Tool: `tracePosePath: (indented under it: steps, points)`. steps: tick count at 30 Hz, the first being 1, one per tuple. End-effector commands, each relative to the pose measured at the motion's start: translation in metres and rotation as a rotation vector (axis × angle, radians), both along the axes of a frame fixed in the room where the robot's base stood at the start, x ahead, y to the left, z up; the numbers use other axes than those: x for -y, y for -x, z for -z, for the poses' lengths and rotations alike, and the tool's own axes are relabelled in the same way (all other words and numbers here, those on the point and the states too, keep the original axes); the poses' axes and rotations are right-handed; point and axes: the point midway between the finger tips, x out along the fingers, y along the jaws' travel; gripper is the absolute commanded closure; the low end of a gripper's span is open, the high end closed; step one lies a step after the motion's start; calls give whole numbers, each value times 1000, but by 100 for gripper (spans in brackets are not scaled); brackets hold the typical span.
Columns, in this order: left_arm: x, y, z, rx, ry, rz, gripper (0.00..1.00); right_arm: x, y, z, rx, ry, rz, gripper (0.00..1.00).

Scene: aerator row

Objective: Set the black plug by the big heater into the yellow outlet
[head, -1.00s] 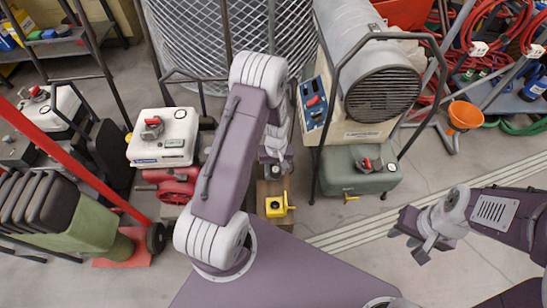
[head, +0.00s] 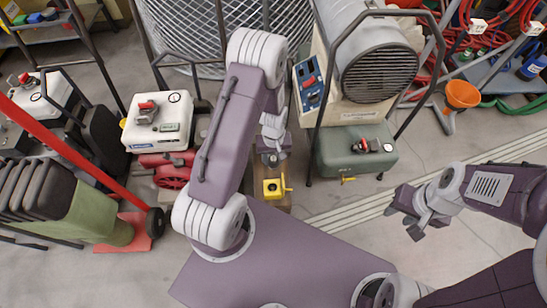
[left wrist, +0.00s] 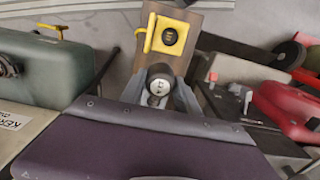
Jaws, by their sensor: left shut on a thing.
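The yellow outlet (head: 273,188) is a yellow frame with a dark round socket, on a brown wooden board (head: 284,201) on the floor. It also shows in the left wrist view (left wrist: 168,37). My left gripper (head: 271,154) is shut on the plug (left wrist: 158,86), whose pale round end with a dark marking faces the wrist camera. The plug is just behind the outlet in the head view and appears apart from it; its far end is hidden. The big heater (head: 378,72) stands right of the gripper. My right gripper (head: 404,217) is open and empty, over the floor.
A green tank (head: 355,152) with a black frame sits below the heater. A white-topped machine (head: 158,122) and a red unit (head: 165,168) stand left of my left arm. An orange funnel (head: 462,94) is at right.

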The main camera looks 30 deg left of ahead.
Motion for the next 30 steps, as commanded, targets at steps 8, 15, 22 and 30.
tracePosePath:
  steps: [8, 15, 22, 30]
  points:
    - [5, 11, -2, -2, 0, 2, 100, 0, 0, -4, 0, 0, 0, 64]
    - [14, 33, -2, -2, 0, 1, 100, 0, 0, -8, 0, 0, 0, 64]
    - [20, 49, -2, 0, 0, 1, 100, 0, 0, -9, 0, 0, 0, 64]
    - [21, 50, -1, 1, 0, 0, 100, 0, 0, -9, 0, 0, 0, 64]
